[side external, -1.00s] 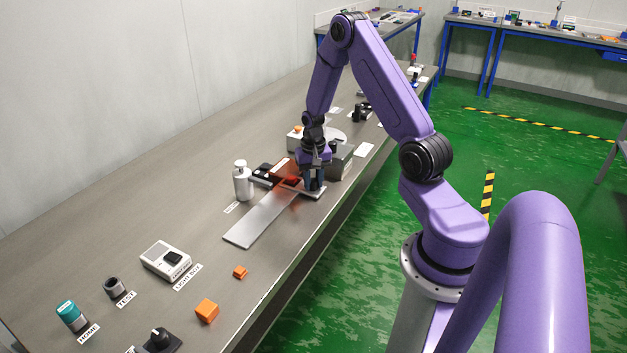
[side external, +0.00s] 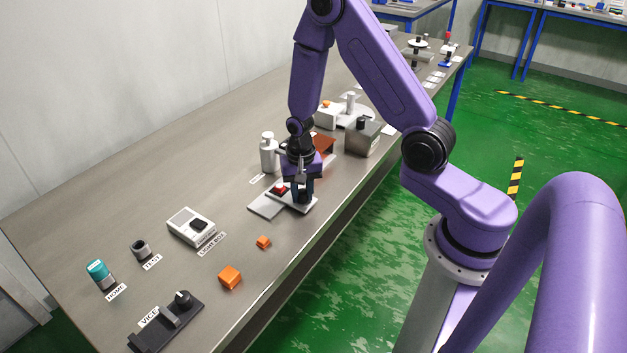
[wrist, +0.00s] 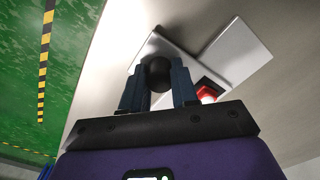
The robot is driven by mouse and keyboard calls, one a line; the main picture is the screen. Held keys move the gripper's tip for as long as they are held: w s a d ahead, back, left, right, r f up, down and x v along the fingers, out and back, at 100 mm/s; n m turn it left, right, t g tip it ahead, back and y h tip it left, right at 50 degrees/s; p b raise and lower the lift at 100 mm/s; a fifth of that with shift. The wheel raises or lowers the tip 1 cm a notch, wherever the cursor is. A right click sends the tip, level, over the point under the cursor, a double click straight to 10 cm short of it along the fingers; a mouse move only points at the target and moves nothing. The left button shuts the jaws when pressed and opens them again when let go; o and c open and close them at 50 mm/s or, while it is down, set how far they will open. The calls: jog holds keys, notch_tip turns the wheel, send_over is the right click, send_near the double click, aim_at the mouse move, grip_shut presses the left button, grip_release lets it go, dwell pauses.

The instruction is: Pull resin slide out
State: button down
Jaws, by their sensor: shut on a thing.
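My gripper (side external: 301,192) is over the bench, its fingers down at a pale slide plate (side external: 307,207). In the wrist view my gripper (wrist: 158,84) is shut on a black round knob (wrist: 155,70), which stands up from the slide plate (wrist: 180,58). A red piece (side external: 280,189) sits on the slide beside the fingers; it also shows in the wrist view (wrist: 207,91). The flat metal track (side external: 264,207) reaches out beyond the slide to the left. The orange-red cover (side external: 324,144) is behind my gripper, apart from the slide and partly hidden.
A white bottle (side external: 269,153) stands close to the left of my wrist. A grey box (side external: 362,140) stands to the right. The light box (side external: 190,227), orange cubes (side external: 230,277) and a vice (side external: 167,324) lie nearer. Bench between track and small cube is clear.

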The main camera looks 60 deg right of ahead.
jog(key=shift+a, duration=1.2)
jog(key=c, duration=1.1)
grip_release()
jog(key=shift+c, duration=0.2)
jog(key=shift+r, duration=0.1)
jog(key=shift+r, duration=0.3)
notch_tip(320, 180, up, 17)
jog(key=shift+f, duration=0.15)
